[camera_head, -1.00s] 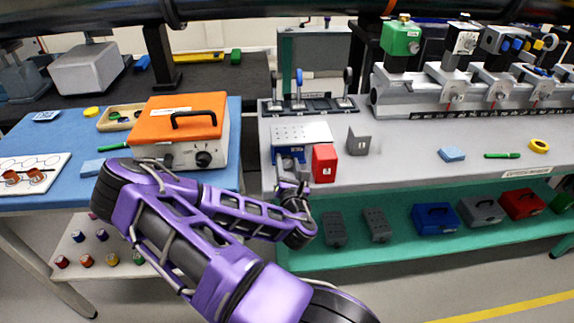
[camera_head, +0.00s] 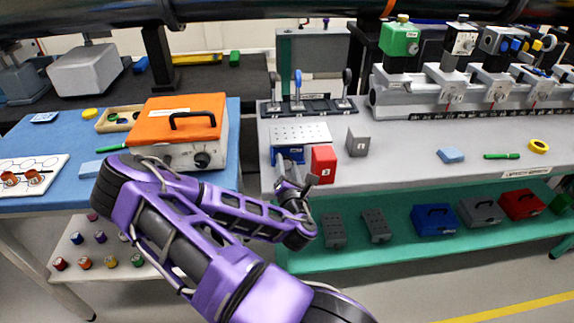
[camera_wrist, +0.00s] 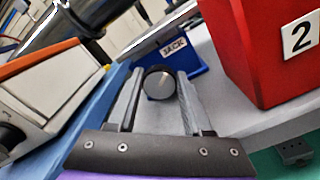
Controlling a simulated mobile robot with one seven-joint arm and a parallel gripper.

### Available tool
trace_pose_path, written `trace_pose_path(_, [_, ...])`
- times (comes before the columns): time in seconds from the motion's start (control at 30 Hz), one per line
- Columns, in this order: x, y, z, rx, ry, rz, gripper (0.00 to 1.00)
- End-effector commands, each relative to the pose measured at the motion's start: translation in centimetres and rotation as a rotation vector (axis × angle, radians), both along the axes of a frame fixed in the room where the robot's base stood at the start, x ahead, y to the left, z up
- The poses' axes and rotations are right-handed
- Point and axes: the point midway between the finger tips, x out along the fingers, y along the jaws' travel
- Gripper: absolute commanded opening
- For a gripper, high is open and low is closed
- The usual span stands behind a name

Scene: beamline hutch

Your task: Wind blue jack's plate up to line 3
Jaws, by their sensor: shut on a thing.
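The blue jack (camera_head: 289,156) stands at the left front edge of the grey bench, with a perforated metal plate (camera_head: 300,133) on top. In the wrist view its blue body (camera_wrist: 190,60) carries a label reading JACK. A dark round knob (camera_wrist: 160,84) faces the wrist camera. My gripper (camera_wrist: 159,75) is shut on this knob, one finger on each side. In the head view my gripper (camera_head: 291,184) is at the jack's front, partly hidden by my wrist. I cannot make out any height lines or which one the plate is at.
A red block marked 2 (camera_head: 323,165) stands close to the jack's right, also large in the wrist view (camera_wrist: 255,50). A grey block marked 1 (camera_head: 358,142) is further right. An orange-topped box (camera_head: 180,120) sits on the blue table to the left.

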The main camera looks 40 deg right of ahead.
Motion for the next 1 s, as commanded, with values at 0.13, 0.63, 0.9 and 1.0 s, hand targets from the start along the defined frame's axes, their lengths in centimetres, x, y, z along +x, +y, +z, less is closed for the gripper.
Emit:
trace_pose_path(0.13, [0.09,-0.01,0.13,-0.002,-0.003,0.001,0.66])
trace_pose_path(0.63, [-0.01,0.01,-0.04,-0.006,0.005,0.0,0.8])
trace_pose_path(0.9, [0.05,0.09,0.09,-0.165,0.102,0.001,0.8])
trace_pose_path(1.0, [0.08,0.13,0.16,-0.266,0.164,0.001,0.8])
